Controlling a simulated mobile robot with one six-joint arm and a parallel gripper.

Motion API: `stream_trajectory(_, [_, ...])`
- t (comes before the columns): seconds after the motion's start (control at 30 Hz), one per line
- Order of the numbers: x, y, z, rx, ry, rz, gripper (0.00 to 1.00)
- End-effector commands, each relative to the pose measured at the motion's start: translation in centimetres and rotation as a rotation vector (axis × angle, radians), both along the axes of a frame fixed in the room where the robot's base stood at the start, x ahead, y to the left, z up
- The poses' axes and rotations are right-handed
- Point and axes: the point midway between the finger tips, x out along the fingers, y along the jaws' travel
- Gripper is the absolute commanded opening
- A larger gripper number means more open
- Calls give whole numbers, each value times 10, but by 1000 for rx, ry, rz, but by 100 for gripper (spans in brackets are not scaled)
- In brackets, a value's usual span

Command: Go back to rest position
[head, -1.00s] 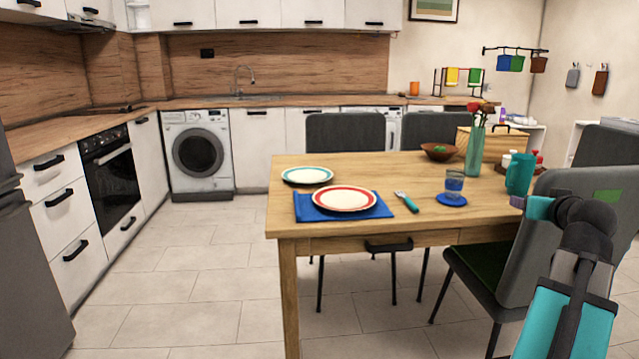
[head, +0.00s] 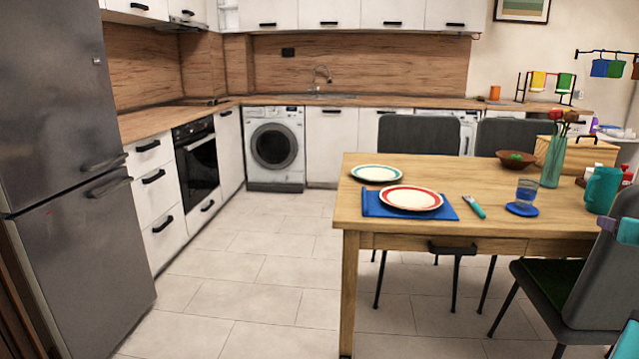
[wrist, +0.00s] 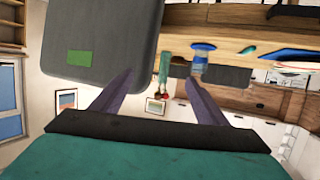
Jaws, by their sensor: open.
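My gripper (wrist: 160,77) is open in the wrist view. Its two purple fingers stand apart with nothing held between them. That view is upside down, with a grey chair back (wrist: 105,35) close beyond the fingers. In the head view, part of my turquoise arm shows at the right edge, in front of the grey chair (head: 605,285). The fingers are mostly cut off or hard to make out there.
A wooden table (head: 400,232) holds a red-rimmed plate (head: 410,198) on a blue napkin, a teal-rimmed plate (head: 376,173), a glass (head: 525,193), a vase (head: 553,162) and a teal jug (head: 602,190). A fridge (head: 75,180) stands left. The floor (head: 250,270) between is clear.

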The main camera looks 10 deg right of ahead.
Motion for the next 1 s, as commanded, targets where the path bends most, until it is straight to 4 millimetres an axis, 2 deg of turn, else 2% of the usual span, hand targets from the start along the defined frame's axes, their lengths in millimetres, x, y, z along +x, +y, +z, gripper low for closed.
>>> stream_trajectory(0.2, [26,13,-3,19,9,40,68])
stream_trajectory(0.37, [52,25,-13,44,21,82,68])
stream_trajectory(0.47, [75,37,-24,69,35,117,68])
stream_trajectory(0.7, [141,84,-69,152,90,228,68])
stream_trajectory(1.0, [205,157,-136,247,189,356,68])
